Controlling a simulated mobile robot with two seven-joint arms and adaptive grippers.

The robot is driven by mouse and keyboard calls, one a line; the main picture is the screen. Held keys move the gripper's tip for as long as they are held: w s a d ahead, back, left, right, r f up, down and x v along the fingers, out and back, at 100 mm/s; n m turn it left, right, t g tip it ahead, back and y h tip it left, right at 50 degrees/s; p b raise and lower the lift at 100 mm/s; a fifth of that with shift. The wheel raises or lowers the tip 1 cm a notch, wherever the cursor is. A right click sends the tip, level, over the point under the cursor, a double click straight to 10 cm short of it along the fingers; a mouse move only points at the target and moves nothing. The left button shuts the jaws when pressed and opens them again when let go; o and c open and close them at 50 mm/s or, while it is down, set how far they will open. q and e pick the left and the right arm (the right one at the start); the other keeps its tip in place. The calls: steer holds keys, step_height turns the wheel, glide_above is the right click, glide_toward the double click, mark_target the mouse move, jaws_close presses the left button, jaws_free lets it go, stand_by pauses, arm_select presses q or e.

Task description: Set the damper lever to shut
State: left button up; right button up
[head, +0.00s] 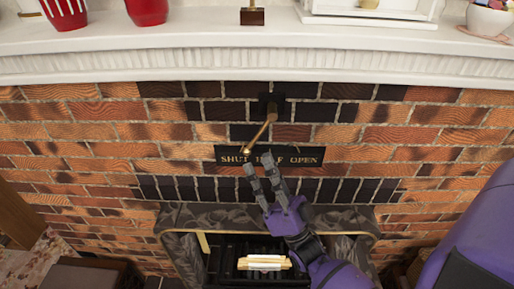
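The dark label plate (310,154) below reads SHUT and OPEN, with a middle word partly covered by my gripper. My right gripper (259,165) is just below and right of the lever's tip, in front of the plate's lower edge. Its two fingers are apart with nothing between them. Contact with the lever does not show. My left gripper is out of view.
A white mantel (200,62) runs above the lever, with red pots (147,10), a small brass-and-wood piece (252,15) and a bowl (489,20) on it. Below is the firebox with a dark grate (240,262). The wall left of the lever is clear.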

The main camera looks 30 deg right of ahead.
steer(key=v, duration=0.5)
stand_by(0.4)
steer(key=w+a+f+n+g+h+p, duration=0.2)
steer(key=a+f+n+g+p, duration=0.15)
steer(key=f+g, duration=0.85)
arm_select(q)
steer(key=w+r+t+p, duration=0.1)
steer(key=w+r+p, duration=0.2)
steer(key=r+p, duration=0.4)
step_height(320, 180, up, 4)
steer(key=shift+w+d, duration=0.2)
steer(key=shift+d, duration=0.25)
arm_select(e)
steer(key=s+a+f+g+h, duration=0.1)
steer(key=s+f+g, duration=0.2)
steer(key=s, duration=1)
steer(key=s+a+f+g+h, duration=0.1)
steer(key=s+f, duration=0.4)
steer(key=s, duration=0.9)
steer(key=a+g, duration=0.1)
steer(key=g, duration=0.1)
steer(key=shift+a+f+g, duration=0.2)
steer(key=shift+f+g, duration=0.05)
steer(key=shift+g, duration=0.15)
